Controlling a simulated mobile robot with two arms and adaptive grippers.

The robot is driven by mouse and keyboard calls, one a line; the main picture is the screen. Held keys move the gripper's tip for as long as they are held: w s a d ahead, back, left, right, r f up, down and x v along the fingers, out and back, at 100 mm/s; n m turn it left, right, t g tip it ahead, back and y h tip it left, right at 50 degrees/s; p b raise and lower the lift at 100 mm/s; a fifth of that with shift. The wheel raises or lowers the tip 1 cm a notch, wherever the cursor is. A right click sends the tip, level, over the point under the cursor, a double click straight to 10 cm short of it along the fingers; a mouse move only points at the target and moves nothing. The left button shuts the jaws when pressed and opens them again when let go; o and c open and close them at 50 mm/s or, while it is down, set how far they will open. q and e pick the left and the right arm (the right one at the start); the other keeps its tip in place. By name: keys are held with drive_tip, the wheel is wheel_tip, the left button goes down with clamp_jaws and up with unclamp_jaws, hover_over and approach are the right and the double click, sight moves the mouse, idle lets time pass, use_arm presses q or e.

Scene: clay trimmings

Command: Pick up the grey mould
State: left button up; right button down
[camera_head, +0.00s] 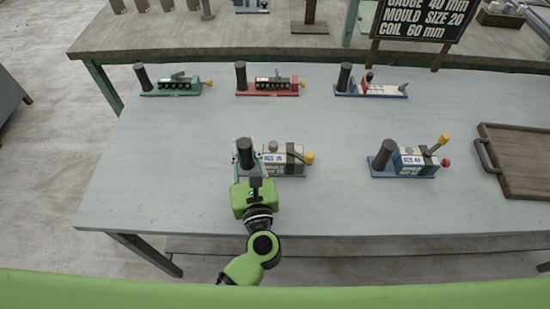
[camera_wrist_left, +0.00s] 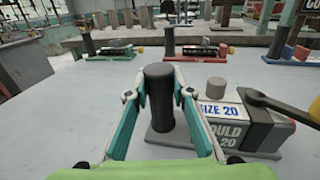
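The grey mould (camera_head: 285,160) sits on the table, left of its middle. It has a grey base, an upright black post, a block labelled SIZE 20 and a yellow-tipped lever; it also shows in the left wrist view (camera_wrist_left: 222,120). My left gripper (camera_head: 246,155) is at its black post (camera_wrist_left: 160,95), with one finger on each side. The fingertips (camera_wrist_left: 160,92) lie very close to the post; I cannot tell whether they press on it. The post's base stands on the grey plate. My right gripper is not in view.
A blue mould (camera_head: 410,162) stands to the right, and a brown tray (camera_head: 520,165) lies at the right edge. Green (camera_head: 180,83), red (camera_head: 268,84) and blue (camera_head: 370,88) devices line the back. A dark sign (camera_head: 425,18) stands behind. The table's front left is clear.

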use_arm(q)
clamp_jaws()
drive_tip(key=shift+r, duration=0.1)
drive_tip(key=shift+r, duration=0.1)
